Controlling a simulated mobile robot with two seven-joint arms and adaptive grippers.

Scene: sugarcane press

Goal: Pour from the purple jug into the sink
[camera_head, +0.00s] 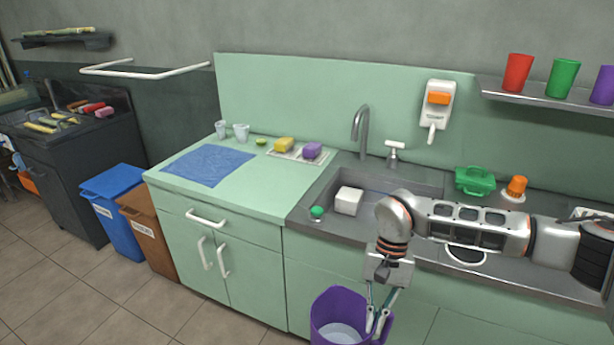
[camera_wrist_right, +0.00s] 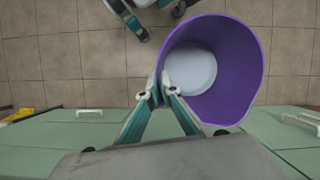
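The purple jug (camera_head: 322,314) hangs in front of the green cabinet, below the counter edge, opening upward. It also shows in the right wrist view (camera_wrist_right: 250,70), with a pale round surface inside; I cannot tell if that is liquid or the bottom. My right gripper (camera_head: 377,325) is at the jug's right side, its fingers (camera_wrist_right: 158,92) closed on the rim. The sink (camera_head: 429,187) is in the grey counter behind and above the jug, partly hidden by my right arm. My left gripper does not show in the head view.
A white block (camera_head: 348,201) sits at the sink's left end, beside a green-topped item (camera_head: 316,213). The tap (camera_head: 361,130) rises behind. Cups stand on the right shelf (camera_head: 545,99). A blue bin (camera_head: 113,208) and brown bin (camera_head: 150,238) stand left on open floor.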

